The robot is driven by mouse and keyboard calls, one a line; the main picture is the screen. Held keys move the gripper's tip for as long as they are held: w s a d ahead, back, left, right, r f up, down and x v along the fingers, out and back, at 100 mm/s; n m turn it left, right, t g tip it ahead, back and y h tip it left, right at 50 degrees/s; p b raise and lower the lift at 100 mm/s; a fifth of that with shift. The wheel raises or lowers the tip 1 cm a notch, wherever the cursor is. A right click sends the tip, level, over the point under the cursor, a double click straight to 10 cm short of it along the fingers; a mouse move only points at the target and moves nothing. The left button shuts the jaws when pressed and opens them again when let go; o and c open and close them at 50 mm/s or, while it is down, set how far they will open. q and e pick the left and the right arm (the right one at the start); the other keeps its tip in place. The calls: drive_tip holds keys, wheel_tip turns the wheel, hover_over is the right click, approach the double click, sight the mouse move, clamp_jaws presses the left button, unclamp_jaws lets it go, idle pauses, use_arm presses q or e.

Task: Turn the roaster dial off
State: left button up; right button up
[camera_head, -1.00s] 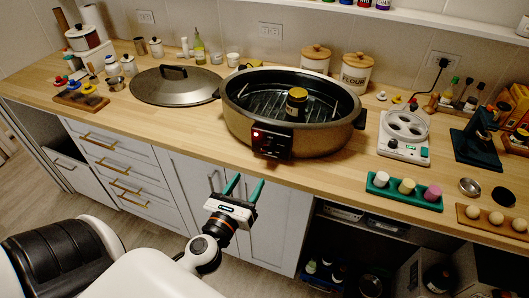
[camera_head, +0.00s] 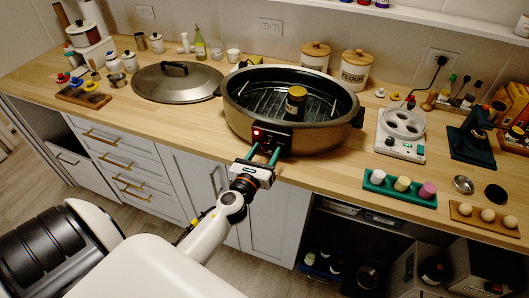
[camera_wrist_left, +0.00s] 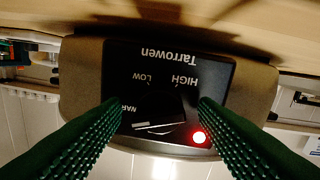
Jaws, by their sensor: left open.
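The roaster (camera_head: 235,118) is a large oval pan with a bronze body on the counter, uncovered, with a jar (camera_head: 296,100) inside it. Its black control panel (camera_wrist_left: 170,65) fills the left wrist view upside down, with HIGH, LOW and a partly covered WARM label. The dark dial (camera_wrist_left: 158,110) is hard to tell from the panel; a white pointer line shows on it. A red light (camera_wrist_left: 199,137) glows beside it. My left gripper (camera_head: 264,153) is open at the front panel, its green fingers either side of the dial. I cannot tell whether they touch it.
The roaster lid (camera_head: 165,85) lies left on the counter (camera_head: 140,113). A white appliance (camera_head: 400,150) and a green tray (camera_head: 375,188) with small jars stand to the right. Cabinet drawers are below the counter edge. Counter between lid and roaster front is clear.

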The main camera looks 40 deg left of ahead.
use_arm(q)
drive_tip(key=c, duration=0.9)
drive_tip(key=shift+c, duration=0.2)
drive_tip(key=shift+n, duration=0.3)
drive_tip(key=n+b, duration=0.1)
drive_tip(key=n, duration=0.2)
drive_tip(key=shift+f+b, duration=0.15)
drive_tip(key=shift+b, duration=0.2)
drive_tip(key=n+b, duration=0.1)
drive_tip(key=n, duration=0.2)
drive_tip(key=shift+n, duration=0.3)
drive_tip(key=n+b, duration=0.1)
drive_tip(key=n, duration=0.2)
drive_tip(key=shift+d+n+t+y, duration=0.1)
drive_tip(key=shift+n+t+y, duration=0.2)
drive_tip(key=shift+y, duration=0.1)
drive_tip(key=shift+n, duration=1.7)
